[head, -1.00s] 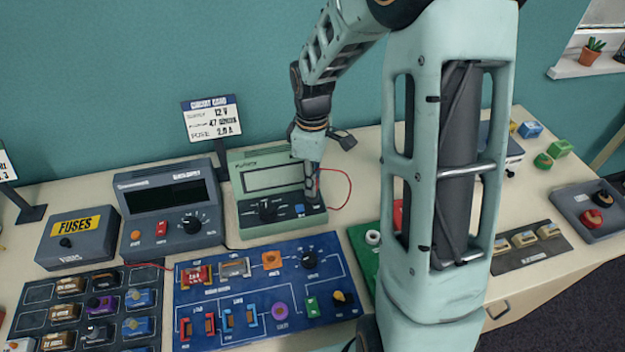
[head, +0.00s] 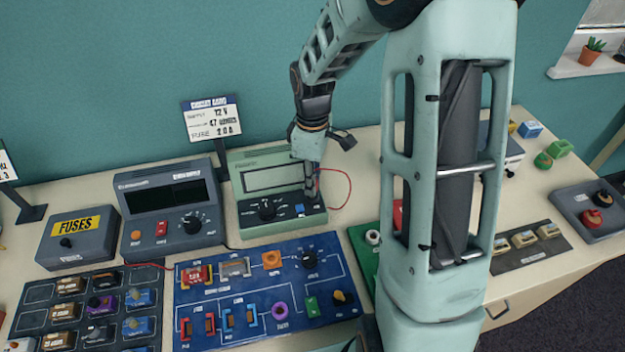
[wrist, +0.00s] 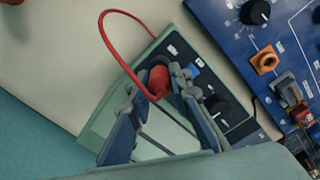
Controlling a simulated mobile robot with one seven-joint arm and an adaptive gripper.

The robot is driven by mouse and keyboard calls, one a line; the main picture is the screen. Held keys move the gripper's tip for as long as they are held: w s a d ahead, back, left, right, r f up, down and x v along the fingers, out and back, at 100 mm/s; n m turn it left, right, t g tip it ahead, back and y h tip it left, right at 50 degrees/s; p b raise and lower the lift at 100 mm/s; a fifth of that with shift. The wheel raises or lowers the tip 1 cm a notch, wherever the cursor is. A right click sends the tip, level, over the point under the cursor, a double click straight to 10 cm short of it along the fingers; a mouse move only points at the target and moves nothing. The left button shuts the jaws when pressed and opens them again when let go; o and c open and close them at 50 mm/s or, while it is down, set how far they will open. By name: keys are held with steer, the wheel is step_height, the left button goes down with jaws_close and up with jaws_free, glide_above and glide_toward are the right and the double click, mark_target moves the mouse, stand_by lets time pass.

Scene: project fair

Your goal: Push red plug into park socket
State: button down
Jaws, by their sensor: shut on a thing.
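The red plug (wrist: 158,80) is between the fingers of my gripper (wrist: 170,82) in the wrist view, with its red lead (wrist: 104,30) looping away from it. My gripper is shut on the plug over the front right part of the green meter (head: 250,211). In the head view my gripper (head: 311,190) hides the plug, and the red lead (head: 350,187) arcs to its right. A blue part (wrist: 192,71) of the meter lies beside the plug. I cannot make out the park socket, or whether the plug's tip is in any socket.
A dark power supply (head: 166,206) stands left of the meter. The blue circuit board (head: 225,275) lies in front, with several coloured parts on it. A sign (head: 212,120) stands behind. Bare table (head: 345,212) shows right of the meter.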

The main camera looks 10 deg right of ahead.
steer(key=shift+f+b, duration=0.7)
steer(key=shift+f, duration=0.25)
stand_by(0.6)
steer(key=c, duration=1.2)
jaws_free()
steer(key=shift+r+p, duration=3.1)
steer(key=shift+r, duration=0.95)
